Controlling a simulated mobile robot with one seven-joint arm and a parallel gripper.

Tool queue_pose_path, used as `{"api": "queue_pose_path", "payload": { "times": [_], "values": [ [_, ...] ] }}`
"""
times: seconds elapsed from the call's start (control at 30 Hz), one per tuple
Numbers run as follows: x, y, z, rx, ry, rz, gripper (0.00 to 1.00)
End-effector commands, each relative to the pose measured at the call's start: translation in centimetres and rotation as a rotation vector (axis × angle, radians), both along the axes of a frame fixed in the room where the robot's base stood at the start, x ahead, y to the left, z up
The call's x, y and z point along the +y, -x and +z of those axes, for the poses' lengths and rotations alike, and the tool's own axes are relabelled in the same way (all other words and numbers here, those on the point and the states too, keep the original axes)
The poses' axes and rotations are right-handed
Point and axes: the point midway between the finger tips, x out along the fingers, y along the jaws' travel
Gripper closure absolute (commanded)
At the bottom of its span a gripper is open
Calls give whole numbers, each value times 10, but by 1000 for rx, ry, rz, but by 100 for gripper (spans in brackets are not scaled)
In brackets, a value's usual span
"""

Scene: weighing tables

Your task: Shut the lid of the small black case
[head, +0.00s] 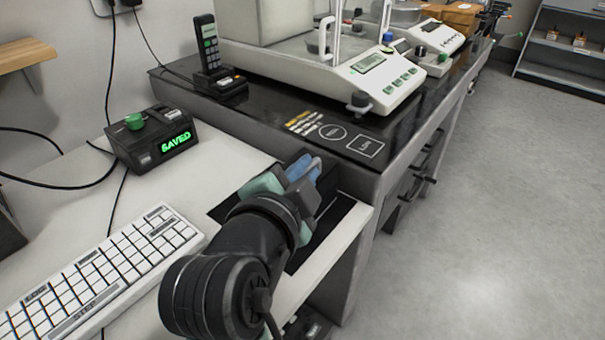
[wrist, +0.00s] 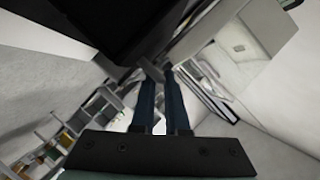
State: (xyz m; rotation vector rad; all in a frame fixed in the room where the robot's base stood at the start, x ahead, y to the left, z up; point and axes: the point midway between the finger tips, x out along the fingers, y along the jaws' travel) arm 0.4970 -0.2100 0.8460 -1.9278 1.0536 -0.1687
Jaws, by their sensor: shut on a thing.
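The small black case (head: 328,182) stands at the right end of the white desk, mostly hidden behind my gripper (head: 300,165). In the wrist view a large black surface, which looks like part of the case (wrist: 70,30), fills the upper left. My gripper's two blue fingers (wrist: 157,76) reach up the middle of that view, close together. A thin grey piece shows at their tips and looks like part of the lid. My gripper is shut on it. The lid's exact angle is hidden.
A white keyboard (head: 100,270) and a black box (head: 152,140) with a green knob and the word SAVED stand on the desk. A dark bench (head: 265,115) with a white balance (head: 375,80) rises just behind the case. Open floor (head: 500,200) lies to the right.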

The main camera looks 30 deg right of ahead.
Motion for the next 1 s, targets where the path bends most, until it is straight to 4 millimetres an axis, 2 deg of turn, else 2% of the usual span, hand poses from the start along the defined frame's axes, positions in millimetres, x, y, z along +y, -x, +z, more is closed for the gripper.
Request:
{"api": "queue_pose_path", "payload": {
  "times": [0.57, 0.6, 0.67, 1.0],
  "values": [
    [-2, 2, -5, 10, 0, -4, 100],
    [-2, 2, -5, 11, -1, -5, 87],
    [-2, 2, -5, 10, 0, -4, 76],
    [3, 4, -1, 7, 2, -1, 75]
  ]
}}
